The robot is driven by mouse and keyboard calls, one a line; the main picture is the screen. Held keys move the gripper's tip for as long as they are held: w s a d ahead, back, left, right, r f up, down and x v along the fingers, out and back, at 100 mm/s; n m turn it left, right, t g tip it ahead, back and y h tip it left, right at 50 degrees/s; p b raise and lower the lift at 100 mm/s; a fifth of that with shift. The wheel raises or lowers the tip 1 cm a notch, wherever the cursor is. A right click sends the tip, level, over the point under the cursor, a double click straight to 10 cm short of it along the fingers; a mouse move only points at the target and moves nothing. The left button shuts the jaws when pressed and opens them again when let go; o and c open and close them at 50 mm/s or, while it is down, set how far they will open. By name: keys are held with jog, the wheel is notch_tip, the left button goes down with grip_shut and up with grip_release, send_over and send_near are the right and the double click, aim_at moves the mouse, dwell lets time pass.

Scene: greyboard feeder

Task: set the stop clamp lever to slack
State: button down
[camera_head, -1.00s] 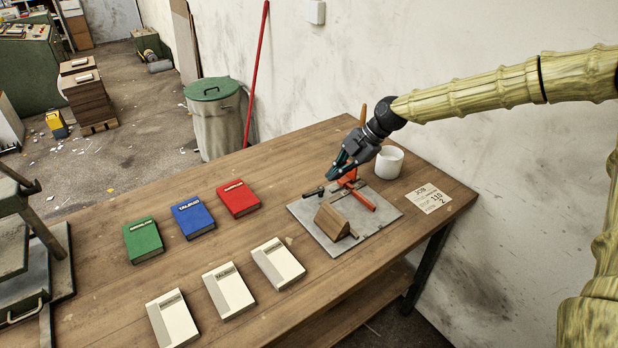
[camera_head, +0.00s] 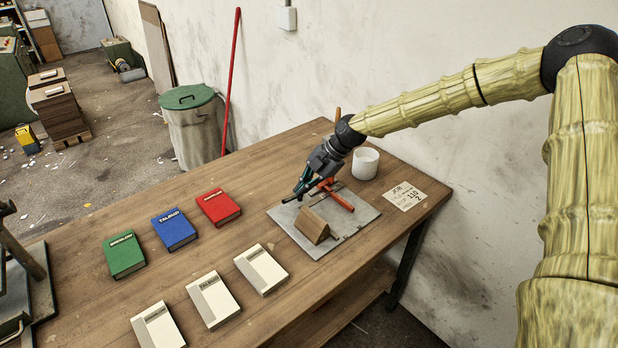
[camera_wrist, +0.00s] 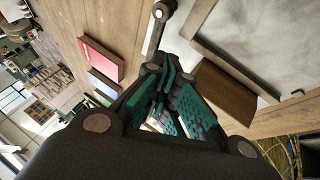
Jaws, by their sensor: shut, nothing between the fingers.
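A grey plate (camera_head: 349,232) on the bench carries a brown wooden wedge block (camera_head: 313,226) and a red bar (camera_head: 337,198). My gripper (camera_head: 297,196) is over the plate's back left part, pointing down, beside the red bar and behind the wedge block. Its fingers are shut with nothing between them. In the wrist view a dark lever with a round pale end (camera_wrist: 155,28) shows just beyond the fingertips; I cannot tell whether they touch it. I take it for the stop clamp lever. In the head view my gripper mostly hides it, so its setting is unclear.
Red (camera_head: 219,207), blue (camera_head: 174,230) and green (camera_head: 124,255) books lie left of the plate, with pale books (camera_head: 213,299) in front. A white cup (camera_head: 365,163) and a job card (camera_head: 405,196) are at the right. The wall is close behind.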

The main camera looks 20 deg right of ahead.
aim_at(292, 199)
jog(key=shift+s+a+f+p, duration=0.25)
jog(key=shift+s+a+p, duration=0.05)
jog(key=shift+s+a, duration=0.3)
jog(key=w+f, duration=0.1)
jog(key=a+f, duration=0.1)
jog(key=f, duration=0.1)
jog(key=shift+w+p, duration=0.3)
jog(key=shift+w, duration=0.05)
jog(key=shift+a, duration=0.15)
jog(key=shift+s+r, duration=0.1)
jog(key=shift+s, duration=0.2)
jog(key=shift+w+f, duration=0.2)
jog(key=shift+s+a, duration=0.1)
jog(key=shift+a, duration=0.1)
